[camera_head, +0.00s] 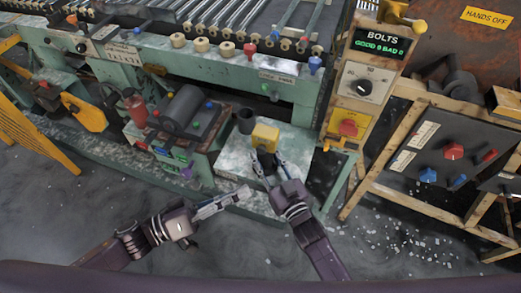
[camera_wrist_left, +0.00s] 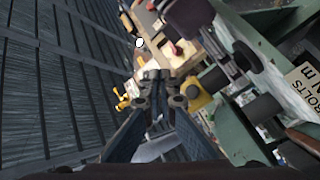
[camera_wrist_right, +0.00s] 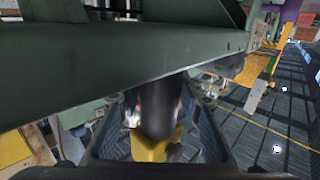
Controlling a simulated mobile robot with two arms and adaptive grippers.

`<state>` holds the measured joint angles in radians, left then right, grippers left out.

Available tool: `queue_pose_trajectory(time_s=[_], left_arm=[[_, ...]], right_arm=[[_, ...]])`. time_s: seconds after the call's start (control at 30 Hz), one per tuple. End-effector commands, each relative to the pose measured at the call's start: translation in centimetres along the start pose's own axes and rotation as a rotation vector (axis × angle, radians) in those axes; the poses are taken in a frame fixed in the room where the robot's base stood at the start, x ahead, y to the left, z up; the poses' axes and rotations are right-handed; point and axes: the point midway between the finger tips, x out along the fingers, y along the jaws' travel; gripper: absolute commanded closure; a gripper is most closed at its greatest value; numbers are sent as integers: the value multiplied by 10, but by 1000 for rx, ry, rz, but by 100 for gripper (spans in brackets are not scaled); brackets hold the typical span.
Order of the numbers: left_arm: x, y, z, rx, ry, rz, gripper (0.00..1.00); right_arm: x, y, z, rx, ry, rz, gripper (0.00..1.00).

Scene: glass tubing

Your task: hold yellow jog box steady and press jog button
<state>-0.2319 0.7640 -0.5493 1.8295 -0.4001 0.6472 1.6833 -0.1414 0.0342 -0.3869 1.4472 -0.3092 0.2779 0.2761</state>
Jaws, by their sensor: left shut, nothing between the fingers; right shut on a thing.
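The yellow jog box (camera_head: 265,137) is at the pale green platform, with a dark rounded part below it. My right gripper (camera_head: 268,163) is shut on the jog box, its fingers on either side of the dark part. In the right wrist view this black part (camera_wrist_right: 158,108) is between the fingers, with yellow (camera_wrist_right: 152,146) behind it. My left gripper (camera_head: 246,192) is shut and empty, to the lower left of the box and apart from it. In the left wrist view its fingertips (camera_wrist_left: 158,78) are together, and the yellow box (camera_wrist_left: 196,98) is to their right. I cannot make out the jog button.
A dark cup (camera_head: 246,121) stands left of the box. A machine block with a grey cylinder (camera_head: 186,108) and colored buttons is further left. The green bench (camera_head: 220,68) runs behind. A bolts display panel (camera_head: 365,80) stands at right.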

Motion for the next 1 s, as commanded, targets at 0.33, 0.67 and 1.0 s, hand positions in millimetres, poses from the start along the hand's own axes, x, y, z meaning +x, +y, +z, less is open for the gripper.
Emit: queue_pose_trajectory(time_s=[0.33, 0.67, 1.0], left_arm=[[16, -11, -13, 1, 4, 1, 100], [48, -34, -35, -2, 2, 0, 100], [62, -44, -45, -4, 2, 0, 100]], right_arm=[[0, 0, 0, 0, 1, 0, 100], [0, 0, 0, 0, 1, 0, 100], [0, 0, 0, 0, 1, 0, 100]])
